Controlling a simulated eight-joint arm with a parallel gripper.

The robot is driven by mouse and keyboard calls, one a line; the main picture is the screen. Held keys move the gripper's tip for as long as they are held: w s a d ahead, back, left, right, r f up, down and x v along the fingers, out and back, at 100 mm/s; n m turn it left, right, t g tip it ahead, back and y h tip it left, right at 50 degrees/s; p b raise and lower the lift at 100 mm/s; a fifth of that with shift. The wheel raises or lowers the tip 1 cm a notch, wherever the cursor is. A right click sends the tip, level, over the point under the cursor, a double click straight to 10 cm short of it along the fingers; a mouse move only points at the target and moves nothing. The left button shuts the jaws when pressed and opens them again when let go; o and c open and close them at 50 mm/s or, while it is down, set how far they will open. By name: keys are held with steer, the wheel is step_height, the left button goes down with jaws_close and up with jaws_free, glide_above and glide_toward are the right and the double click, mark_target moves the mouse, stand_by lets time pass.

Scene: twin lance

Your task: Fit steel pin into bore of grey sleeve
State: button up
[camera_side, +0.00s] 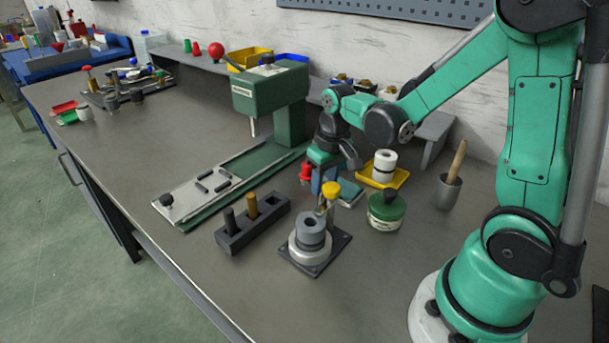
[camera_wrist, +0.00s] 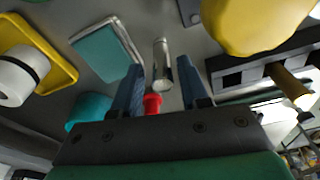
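The grey sleeve (camera_side: 312,232) stands upright on a dark square base plate (camera_side: 332,248) in the side view, its bore facing up. The sleeve is not clearly visible in the wrist view. A short steel pin (camera_wrist: 162,66) lies between my fingertips in the wrist view, with a visible gap on each side. In the side view I cannot make the pin out clearly. My gripper (camera_side: 324,188) has blue fingers and hangs low behind the sleeve fixture. In the wrist view the fingers (camera_wrist: 161,75) are apart, so it is open.
A red piece (camera_side: 306,171) is beside my gripper. A dark rack (camera_side: 232,241), green jar (camera_side: 386,211) and yellow tray (camera_side: 399,178) surround the area. The front bench is clear.

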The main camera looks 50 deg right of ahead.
steer(key=shift+w+f, duration=0.2)
steer(key=shift+f, duration=0.7)
steer(key=shift+w+f, duration=0.2)
steer(key=shift+f, duration=0.7)
jaws_close()
